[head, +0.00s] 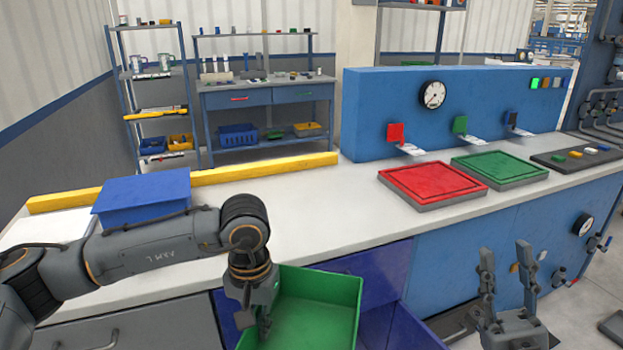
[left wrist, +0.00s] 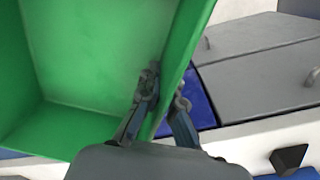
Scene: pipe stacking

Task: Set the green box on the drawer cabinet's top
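The green box (head: 318,308) is an open-topped bin at the lower middle of the head view, in front of the counter. My left gripper (head: 262,328) is at its left wall. In the left wrist view, the two fingers (left wrist: 165,100) sit on either side of the green box's wall (left wrist: 175,60), shut on it. A cabinet with dark blue drawer fronts (head: 372,270) lies behind the box under the white counter top (head: 300,215). A blue drawer (head: 405,332) stands out beside the box. My right gripper (head: 506,265) is open and empty at the lower right.
A blue box (head: 143,197) stands at the counter's left. A red tray (head: 432,182) and a green tray (head: 500,166) lie on its right part. A yellow rail (head: 265,168) runs along the back. The counter's middle is clear.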

